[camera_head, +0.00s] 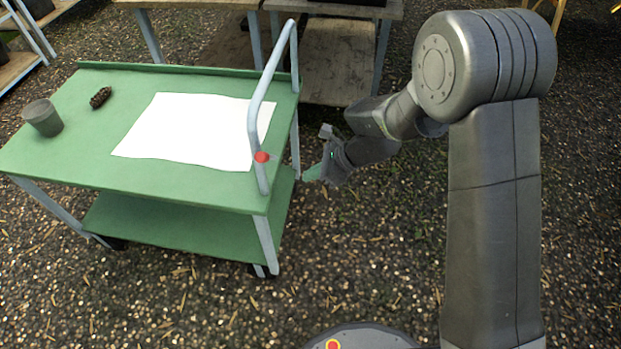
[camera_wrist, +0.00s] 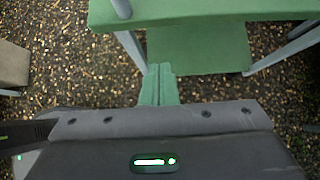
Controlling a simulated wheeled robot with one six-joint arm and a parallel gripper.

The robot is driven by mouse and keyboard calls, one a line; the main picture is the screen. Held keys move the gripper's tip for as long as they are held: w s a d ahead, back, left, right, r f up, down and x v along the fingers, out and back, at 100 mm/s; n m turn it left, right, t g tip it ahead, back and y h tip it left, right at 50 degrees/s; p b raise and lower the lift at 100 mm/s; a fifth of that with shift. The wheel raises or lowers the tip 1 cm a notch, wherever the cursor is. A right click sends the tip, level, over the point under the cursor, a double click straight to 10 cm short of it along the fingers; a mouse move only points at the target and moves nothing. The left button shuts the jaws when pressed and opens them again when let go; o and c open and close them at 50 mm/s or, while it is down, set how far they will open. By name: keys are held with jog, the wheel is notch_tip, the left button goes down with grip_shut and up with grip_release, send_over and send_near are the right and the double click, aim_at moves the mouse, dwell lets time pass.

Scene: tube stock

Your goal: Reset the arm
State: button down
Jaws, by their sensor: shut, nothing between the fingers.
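My gripper (camera_head: 311,173) is at the end of my arm, just right of the green cart (camera_head: 75,150) and close to its grey push handle. The gripper is shut and empty. In the wrist view the green fingers of my gripper (camera_wrist: 159,84) lie together and point toward the cart. The green cart (camera_wrist: 215,14) fills the top of that view, with its lower shelf and legs showing. My arm bends in the air over the gravel and does not appear to touch anything, though the gap between fingers and cart is hard to judge.
On the cart lie a white sheet (camera_head: 190,130), a pine cone (camera_head: 101,97) and a grey cup (camera_head: 43,118). Wooden benches (camera_head: 335,60) stand behind. Gravel in front is clear.

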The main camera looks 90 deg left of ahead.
jog(key=v, duration=0.5)
jog(key=shift+f, duration=0.1)
jog(key=s+r+x, duration=0.1)
jog(key=x, duration=1.1)
jog(key=shift+s+a+r, duration=0.15)
jog(key=shift+s+a, duration=0.1)
jog(key=shift+s, duration=0.25)
jog(key=shift+w, duration=0.1)
